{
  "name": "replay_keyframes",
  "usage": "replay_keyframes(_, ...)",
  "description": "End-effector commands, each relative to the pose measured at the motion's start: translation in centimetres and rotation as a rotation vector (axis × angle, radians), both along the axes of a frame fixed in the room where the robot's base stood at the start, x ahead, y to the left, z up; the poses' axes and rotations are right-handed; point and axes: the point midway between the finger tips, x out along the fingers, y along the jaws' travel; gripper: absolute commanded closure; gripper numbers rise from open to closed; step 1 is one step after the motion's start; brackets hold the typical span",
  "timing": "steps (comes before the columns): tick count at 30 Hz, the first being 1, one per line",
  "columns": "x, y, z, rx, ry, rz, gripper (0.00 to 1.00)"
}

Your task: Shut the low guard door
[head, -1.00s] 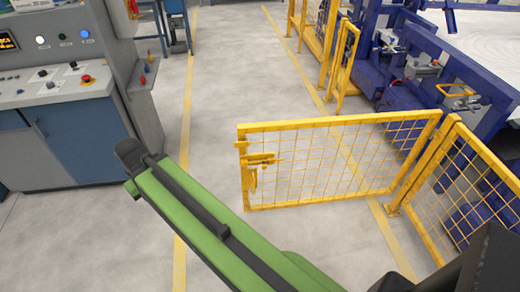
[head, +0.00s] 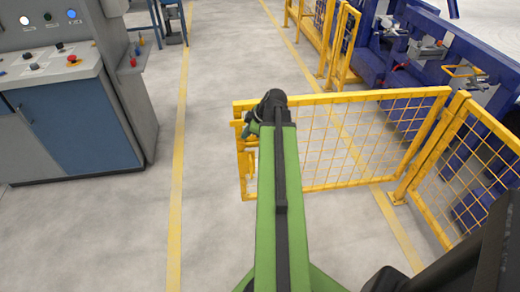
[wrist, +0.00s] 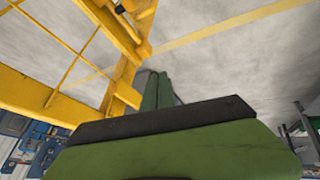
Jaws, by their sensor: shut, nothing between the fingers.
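The low guard door (head: 350,97) is a yellow frame with wire mesh. It stands open, swung out across the grey floor, its right end by the hinge post (head: 430,147). Its free end, with the yellow latch (head: 238,125), is at the left and partly hidden behind my arm. In the wrist view my gripper (wrist: 158,80) is shut and empty, its green fingers together beside the door's yellow end frame (wrist: 122,85). The latch also shows there (wrist: 125,30). I cannot tell whether the fingers touch the door. In the head view my fingers are hidden.
A yellow fence post (head: 346,45) stands across the gap from the hinge post. Blue machinery (head: 400,120) lies behind the door. A control cabinet (head: 80,125) is at the left. The floor between cabinet and door is clear, with a yellow line (head: 178,170).

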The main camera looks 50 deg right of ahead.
Motion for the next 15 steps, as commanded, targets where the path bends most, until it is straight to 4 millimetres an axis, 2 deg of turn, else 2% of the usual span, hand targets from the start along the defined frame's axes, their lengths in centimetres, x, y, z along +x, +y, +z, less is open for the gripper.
replay_keyframes(1,-1.8,-3.1,-1.2,-0.039,-0.036,0.006,1.0)
replay_keyframes(3,-3.7,-6.0,-1.3,-0.098,-0.076,0.031,1.0)
replay_keyframes(6,-5.5,-8.3,-1.2,-0.152,-0.107,0.054,1.0)
replay_keyframes(9,-6.1,-9.0,-1.0,-0.172,-0.117,0.063,1.0)
replay_keyframes(15,-5.7,-9.0,-1.5,-0.173,-0.117,0.066,1.0)
